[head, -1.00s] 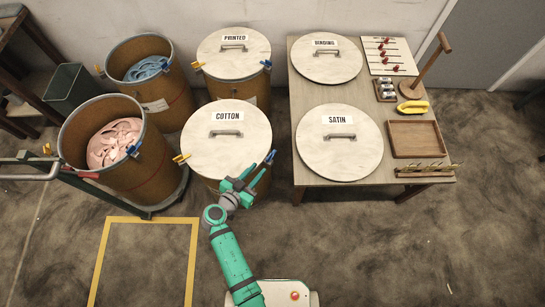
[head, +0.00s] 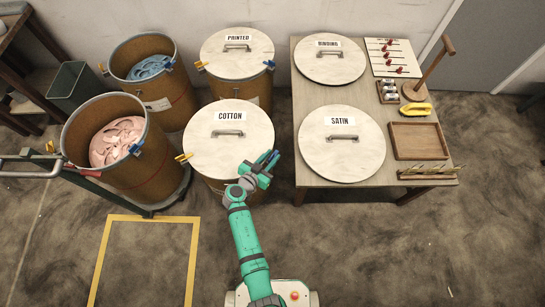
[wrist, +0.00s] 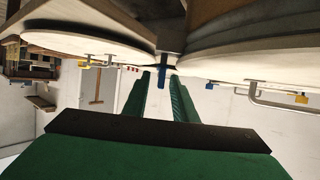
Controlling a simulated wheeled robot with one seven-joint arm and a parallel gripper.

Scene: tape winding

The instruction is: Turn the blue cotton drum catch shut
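The cotton drum (head: 228,140) has a pale lid labelled COTTON, with a yellow catch (head: 183,157) on its left rim. Its blue catch (head: 273,155) is on the right rim, partly hidden by my gripper (head: 268,160) in the head view. In the wrist view, the blue catch (wrist: 165,63) is under the rim, in line with the gap between the green fingertips of my gripper (wrist: 161,75). The fingers are apart, with a narrow gap. I cannot tell whether either finger touches the catch.
The table (head: 300,170) stands close on the right, bearing the BINDING lid (head: 328,65) and SATIN lid (head: 342,155). The PRINTED drum (head: 238,60) is behind. An open drum of pink material (head: 150,165) stands left. The floor in front is clear.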

